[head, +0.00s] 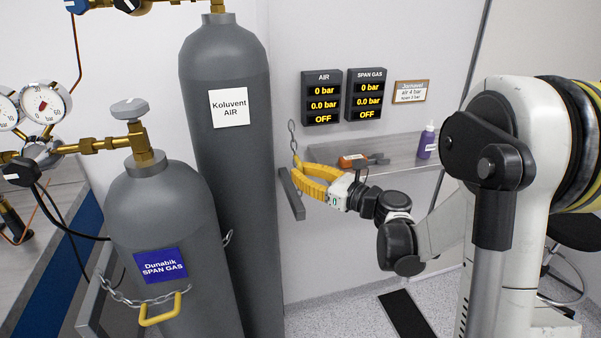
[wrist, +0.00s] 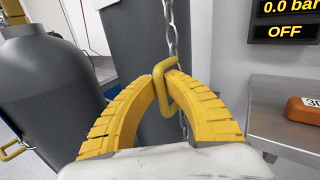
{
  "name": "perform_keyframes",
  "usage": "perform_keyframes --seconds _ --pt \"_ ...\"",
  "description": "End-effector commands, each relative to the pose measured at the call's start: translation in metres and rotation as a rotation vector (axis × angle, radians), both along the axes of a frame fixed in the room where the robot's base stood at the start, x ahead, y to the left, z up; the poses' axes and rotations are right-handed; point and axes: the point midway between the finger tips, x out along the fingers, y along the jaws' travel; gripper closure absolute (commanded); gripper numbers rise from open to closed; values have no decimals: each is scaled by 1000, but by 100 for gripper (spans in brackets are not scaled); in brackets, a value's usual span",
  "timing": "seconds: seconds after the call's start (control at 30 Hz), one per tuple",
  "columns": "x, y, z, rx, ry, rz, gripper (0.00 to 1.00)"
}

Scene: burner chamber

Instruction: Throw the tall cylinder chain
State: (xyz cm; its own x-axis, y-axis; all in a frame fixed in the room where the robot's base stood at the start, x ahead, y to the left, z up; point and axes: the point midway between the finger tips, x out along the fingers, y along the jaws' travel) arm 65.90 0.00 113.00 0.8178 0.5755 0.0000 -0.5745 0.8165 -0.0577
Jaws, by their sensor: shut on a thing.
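The tall grey cylinder (head: 225,150), labelled Koluvent AIR, stands upright behind the shorter one. A grey metal chain (head: 291,138) shows just right of it, above my gripper's tips; it also shows in the wrist view (wrist: 169,28). My gripper (head: 297,168) has yellow fingers and is shut on the chain's yellow hook (wrist: 161,82), which sits between the fingertips (wrist: 172,76). Some chain links hang behind the fingers. Where the held chain ends is hidden.
A grey bracket bar (head: 291,194) is right below my fingers. The shorter Dunabik SPAN GAS cylinder (head: 165,220) stands in front left, with a fastened chain and yellow hook (head: 160,310).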

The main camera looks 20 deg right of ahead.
Motion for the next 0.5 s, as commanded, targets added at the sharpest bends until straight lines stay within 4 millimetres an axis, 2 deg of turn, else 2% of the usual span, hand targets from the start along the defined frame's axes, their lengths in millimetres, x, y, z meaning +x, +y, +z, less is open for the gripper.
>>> perform_keyframes --seconds 0.27,0.5 --pt "-1 8 0 -52 1 2 100" --pt "-1 30 -3 -201 0 3 100"
